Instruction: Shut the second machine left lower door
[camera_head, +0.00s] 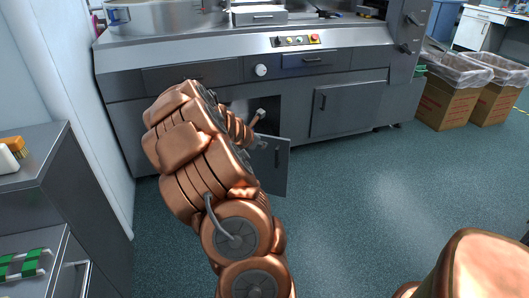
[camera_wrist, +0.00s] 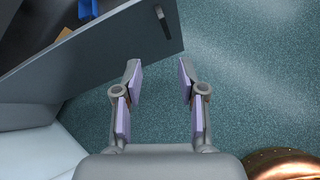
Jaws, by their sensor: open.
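The grey machine's (camera_head: 330,72) left lower door (camera_head: 274,170) stands open, swung out over the floor, with a dark handle on its face. My arm hides much of it and of the dark cabinet opening (camera_head: 238,104) behind it. In the wrist view the door (camera_wrist: 115,55) is a slanted grey panel at upper left, with its handle (camera_wrist: 162,20) near its right end. My gripper (camera_wrist: 158,72) is open and empty, its fingers apart, with the door just beyond and to the left of the tips. In the head view my gripper (camera_head: 259,129) is by the door's top edge.
The right lower door (camera_head: 345,109) is shut. A blue item (camera_wrist: 87,9) shows behind the open door. Cardboard bins (camera_head: 447,100) stand at right. A grey cabinet (camera_head: 45,175) with a drawer stands at left. The green floor (camera_head: 370,200) in front is clear.

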